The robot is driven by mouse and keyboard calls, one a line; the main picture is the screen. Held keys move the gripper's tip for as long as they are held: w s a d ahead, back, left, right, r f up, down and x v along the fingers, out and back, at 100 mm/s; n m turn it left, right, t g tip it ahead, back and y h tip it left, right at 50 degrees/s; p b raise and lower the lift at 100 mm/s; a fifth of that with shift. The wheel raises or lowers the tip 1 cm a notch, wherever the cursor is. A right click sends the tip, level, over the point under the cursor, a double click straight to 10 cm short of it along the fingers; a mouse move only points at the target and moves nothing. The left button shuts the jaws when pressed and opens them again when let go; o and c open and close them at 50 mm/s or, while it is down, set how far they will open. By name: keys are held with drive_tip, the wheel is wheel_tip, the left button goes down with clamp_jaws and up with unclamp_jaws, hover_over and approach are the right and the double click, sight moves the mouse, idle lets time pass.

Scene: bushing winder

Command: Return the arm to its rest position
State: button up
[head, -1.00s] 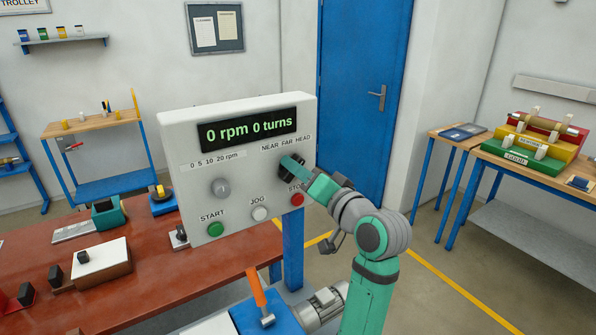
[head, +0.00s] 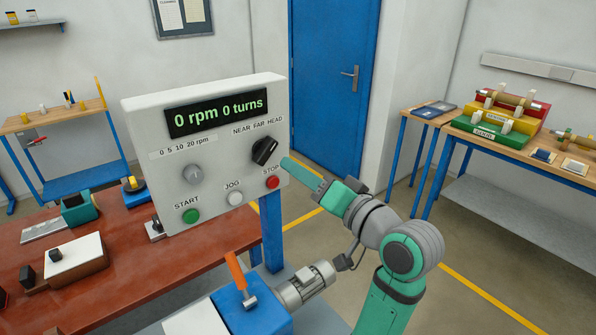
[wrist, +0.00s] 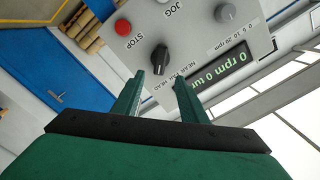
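My gripper (head: 300,171) is just right of the control panel (head: 215,150), apart from it, with its fingers pointing at the panel. In the wrist view my gripper (wrist: 157,85) shows two green fingers spread apart with nothing between them. The black selector knob (head: 265,151) under the words NEAR FAR HEAD is free of the fingers, and the knob shows beyond the fingertips in the wrist view (wrist: 160,58). The display (head: 218,114) reads 0 rpm 0 turns.
The red STOP button (head: 272,182) is close to my fingers. A blue post (head: 271,230) and a grey motor (head: 305,283) stand below. A bench (head: 510,156) with coloured trays is at the right. Open floor (head: 460,255) lies between.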

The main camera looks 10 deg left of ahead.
wheel_tip(320, 180, down, 19)
drive_tip(key=d+m+t+h, duration=0.3)
drive_tip(key=m+h, duration=0.2)
drive_tip(key=s+d+f+h, duration=0.1)
drive_tip(key=s+f+h, duration=0.1)
drive_tip(key=s+f, duration=0.3)
drive_tip(key=s+d+f+h, duration=0.1)
drive_tip(key=s+f+h, duration=0.1)
drive_tip(key=s+f, duration=0.3)
drive_tip(key=s+d+f+h, duration=0.2)
drive_tip(key=s+f, duration=0.4)
drive_tip(key=f, duration=0.5)
drive_tip(key=shift+m, duration=0.4)
drive_tip(key=shift+n+h, duration=0.5)
drive_tip(key=shift+h, duration=0.3)
drive_tip(key=s+f, duration=0.1)
drive_tip(key=s, duration=0.1)
drive_tip(key=s+f, duration=0.1)
drive_tip(key=s, duration=0.2)
drive_tip(key=s+f, duration=0.1)
drive_tip(key=s, duration=0.1)
drive_tip(key=shift+s+d, duration=0.3)
drive_tip(key=s+a+r+n, duration=0.1)
drive_tip(key=s+n, duration=0.3)
drive_tip(key=s, duration=1.4)
drive_tip(key=shift+a+r+n, duration=0.15)
drive_tip(key=shift+r+n, duration=0.25)
drive_tip(key=shift+r, duration=0.1)
